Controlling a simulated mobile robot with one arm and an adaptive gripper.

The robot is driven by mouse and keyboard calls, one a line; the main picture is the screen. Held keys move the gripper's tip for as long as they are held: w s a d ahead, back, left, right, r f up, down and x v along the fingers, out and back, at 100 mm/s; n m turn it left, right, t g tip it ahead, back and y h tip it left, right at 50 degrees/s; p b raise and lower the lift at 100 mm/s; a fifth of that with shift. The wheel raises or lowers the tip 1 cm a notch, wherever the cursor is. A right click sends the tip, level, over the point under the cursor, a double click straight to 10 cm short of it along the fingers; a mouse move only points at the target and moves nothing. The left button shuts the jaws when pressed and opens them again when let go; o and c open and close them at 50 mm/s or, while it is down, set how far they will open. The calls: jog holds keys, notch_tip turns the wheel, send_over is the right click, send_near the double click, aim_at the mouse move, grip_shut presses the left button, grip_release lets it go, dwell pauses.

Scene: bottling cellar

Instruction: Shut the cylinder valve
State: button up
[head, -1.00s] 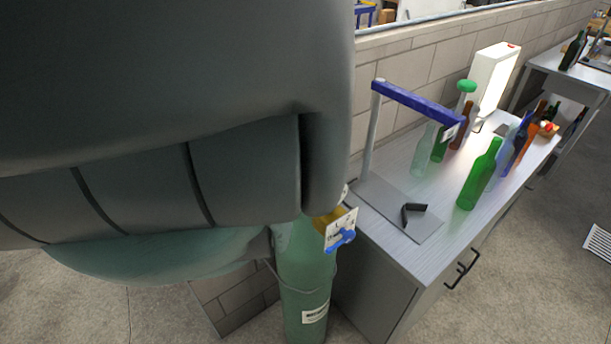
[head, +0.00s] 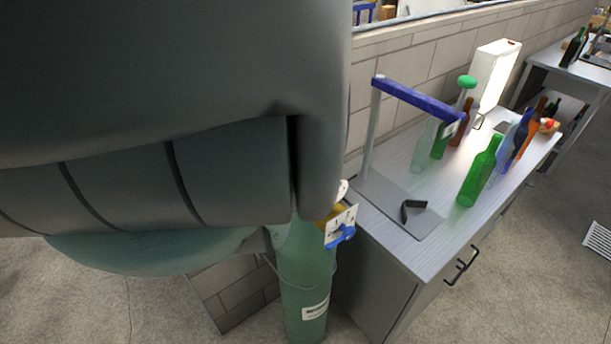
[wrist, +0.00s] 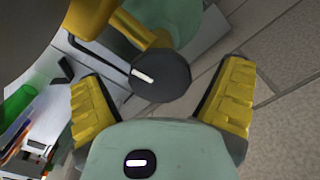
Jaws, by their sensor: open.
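The green gas cylinder (head: 304,285) stands upright beside the bench in the head view, its top partly hidden by my arm. At its top are a yellow part, a white marked plate (head: 341,224) and a blue piece (head: 341,238). In the wrist view a dark round knob (wrist: 172,82) with a white bar mark sits on a yellow body (wrist: 140,30), with green cylinder behind. My gripper (wrist: 160,100) is open, its yellow-padded fingers on either side of the knob, with gaps visible. The head view does not clearly show the fingers.
A grey bench (head: 400,245) stands right of the cylinder. It carries a stand with a blue arm (head: 415,98), a black bracket (head: 411,208), a green bottle (head: 480,172), other bottles and a lit panel (head: 494,75). A block wall runs behind. The floor at right is open.

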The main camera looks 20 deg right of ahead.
aim_at(305, 174)
jog(key=c, duration=1.2)
jog(key=shift+m, duration=0.7)
jog(key=o, duration=1.2)
jog(key=shift+r, duration=0.1)
notch_tip(305, 174, up, 12)
